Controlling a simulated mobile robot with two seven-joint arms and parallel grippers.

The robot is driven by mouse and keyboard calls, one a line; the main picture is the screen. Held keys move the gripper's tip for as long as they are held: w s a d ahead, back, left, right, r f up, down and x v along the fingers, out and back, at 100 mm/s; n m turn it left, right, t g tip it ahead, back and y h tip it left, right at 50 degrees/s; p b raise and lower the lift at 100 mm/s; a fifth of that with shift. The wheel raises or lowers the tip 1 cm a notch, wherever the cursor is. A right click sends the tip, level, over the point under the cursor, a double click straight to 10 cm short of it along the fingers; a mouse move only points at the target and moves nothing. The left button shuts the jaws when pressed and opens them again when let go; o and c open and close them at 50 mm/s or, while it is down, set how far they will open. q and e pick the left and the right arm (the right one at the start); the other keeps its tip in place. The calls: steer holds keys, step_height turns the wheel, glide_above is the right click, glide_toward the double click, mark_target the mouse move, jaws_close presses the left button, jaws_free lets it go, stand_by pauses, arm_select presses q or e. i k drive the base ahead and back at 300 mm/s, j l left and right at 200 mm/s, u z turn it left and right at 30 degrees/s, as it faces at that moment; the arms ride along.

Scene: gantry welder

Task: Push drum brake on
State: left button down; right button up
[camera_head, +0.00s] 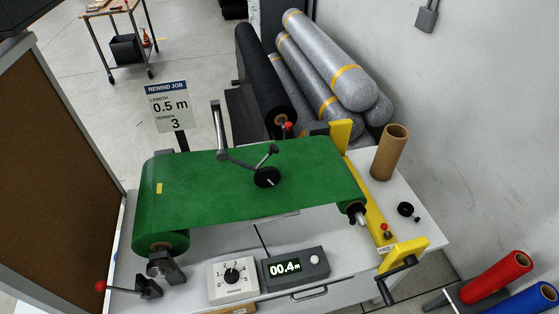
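A green sheet (250,180) runs across the rewind bench from a roll (163,235) at the left to a narrower roll at the right. A lever with a red knob (100,286) and black base (149,288) stands at the front left, beside the roll's end bracket (166,268). At the right, a yellow frame (404,254) carries a small red-topped knob (387,231) above a label reading "FREE" (385,250). A black crank (397,281) sits at its front end. No part is labelled drum brake, so I cannot tell which it is. Neither gripper is in view.
A tension dial box (233,280) and a counter (296,268) reading 00.4 m stand at the front. A sign (168,106) reads 0.5 m, tension 3. A cardboard tube (389,152) stands at right. Large rolls (330,65) lie behind; a brown panel (50,155) bounds the left.

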mark_target(120, 290)
steer(key=u, duration=1.6)
